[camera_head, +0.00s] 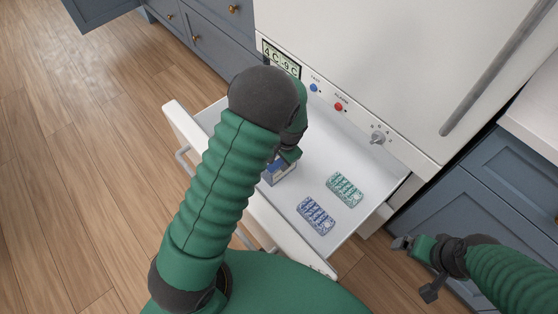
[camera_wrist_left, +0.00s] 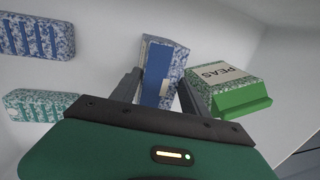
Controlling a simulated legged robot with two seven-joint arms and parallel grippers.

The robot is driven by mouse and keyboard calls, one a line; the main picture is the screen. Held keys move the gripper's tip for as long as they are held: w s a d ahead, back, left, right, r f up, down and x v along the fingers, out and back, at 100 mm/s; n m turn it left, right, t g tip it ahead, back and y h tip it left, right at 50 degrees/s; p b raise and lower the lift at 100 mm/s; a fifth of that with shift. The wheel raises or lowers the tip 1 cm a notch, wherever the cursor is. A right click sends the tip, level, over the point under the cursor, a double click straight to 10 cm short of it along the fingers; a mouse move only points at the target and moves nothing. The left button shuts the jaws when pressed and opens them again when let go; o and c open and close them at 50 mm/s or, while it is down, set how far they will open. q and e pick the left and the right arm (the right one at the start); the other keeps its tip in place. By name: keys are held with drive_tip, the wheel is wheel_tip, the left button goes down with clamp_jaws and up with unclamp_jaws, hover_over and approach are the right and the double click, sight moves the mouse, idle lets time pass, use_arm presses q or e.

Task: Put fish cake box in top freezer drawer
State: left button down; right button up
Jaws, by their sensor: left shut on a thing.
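A white freezer drawer (camera_head: 316,168) is pulled open below the control panel. My left gripper (camera_head: 287,158) reaches down into it and is shut on a blue and white box (camera_head: 279,174), likely the fish cake box, though its name cannot be read. In the left wrist view this box (camera_wrist_left: 158,80) is between the fingers of my left gripper (camera_wrist_left: 157,90), low in the drawer; I cannot tell whether it touches the floor. My right gripper (camera_head: 418,267) is open and empty, outside the drawer at the lower right.
A green PEAS box (camera_wrist_left: 222,80) stands close beside the held box. A blue speckled pack (camera_head: 315,215) and a teal speckled pack (camera_head: 344,189) lie flat on the drawer floor. The drawer's front wall (camera_head: 290,235) runs beside my left arm.

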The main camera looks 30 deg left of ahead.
use_arm(q)
drive_tip(key=c, duration=0.6)
unclamp_jaws()
drive_tip(key=shift+o, duration=0.2)
drive_tip(key=w+p+v, duration=0.1)
drive_tip(key=p+v, duration=0.5)
drive_tip(key=v, duration=0.6)
drive_tip(key=s+d+r+n+t+h, duration=0.1)
drive_tip(key=s+d+r+n, duration=0.1)
drive_tip(key=s, duration=0.5)
drive_tip(key=s+d+r+n+h, duration=0.1)
drive_tip(key=s+d+r, duration=0.1)
drive_tip(key=s+r, duration=0.2)
drive_tip(key=s, duration=0.3)
drive_tip(key=shift+r+n+t, duration=0.25)
drive_tip(key=shift+n+t, duration=0.15)
